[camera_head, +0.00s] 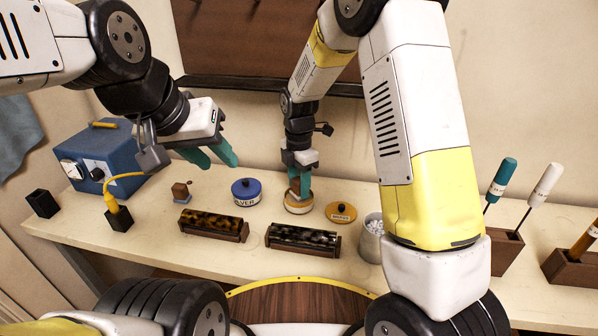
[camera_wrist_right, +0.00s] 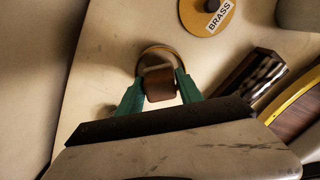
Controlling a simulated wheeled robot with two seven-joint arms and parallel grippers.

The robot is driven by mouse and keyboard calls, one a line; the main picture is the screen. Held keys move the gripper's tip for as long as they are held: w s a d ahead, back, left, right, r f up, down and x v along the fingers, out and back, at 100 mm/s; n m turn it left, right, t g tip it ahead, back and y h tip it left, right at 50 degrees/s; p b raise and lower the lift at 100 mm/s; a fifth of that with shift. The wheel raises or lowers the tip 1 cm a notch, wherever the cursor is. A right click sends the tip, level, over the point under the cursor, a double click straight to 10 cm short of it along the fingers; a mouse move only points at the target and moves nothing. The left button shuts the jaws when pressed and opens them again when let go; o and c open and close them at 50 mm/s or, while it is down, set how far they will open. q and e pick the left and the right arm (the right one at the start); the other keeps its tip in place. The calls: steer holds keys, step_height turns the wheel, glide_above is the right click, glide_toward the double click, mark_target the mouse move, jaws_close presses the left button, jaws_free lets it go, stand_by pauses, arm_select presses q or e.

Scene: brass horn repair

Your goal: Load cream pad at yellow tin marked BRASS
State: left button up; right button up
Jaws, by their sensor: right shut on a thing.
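My right gripper (camera_head: 300,180) is shut on the brown wooden block of the pad (camera_wrist_right: 160,84), which also shows in the head view (camera_head: 295,188). The pad is at the open yellow-rimmed tin (camera_head: 298,208), inside its rim as seen in the wrist view (camera_wrist_right: 146,56). The yellow lid marked BRASS (camera_head: 341,213) lies just right of the tin, and shows in the wrist view (camera_wrist_right: 207,14). My left gripper (camera_head: 214,160) is open and empty above the bench.
A blue tin marked SILVER (camera_head: 246,191) and a second brown block with a blue base (camera_head: 181,192) stand left. Two wooden cradles (camera_head: 213,225) (camera_head: 303,239) lie in front. A metal cup (camera_head: 371,241) stands right. A blue box (camera_head: 100,160) is at the far left.

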mark_target(299, 180)
steer(key=shift+f, duration=0.6)
stand_by(1.1)
steer(key=shift+r, duration=3.55)
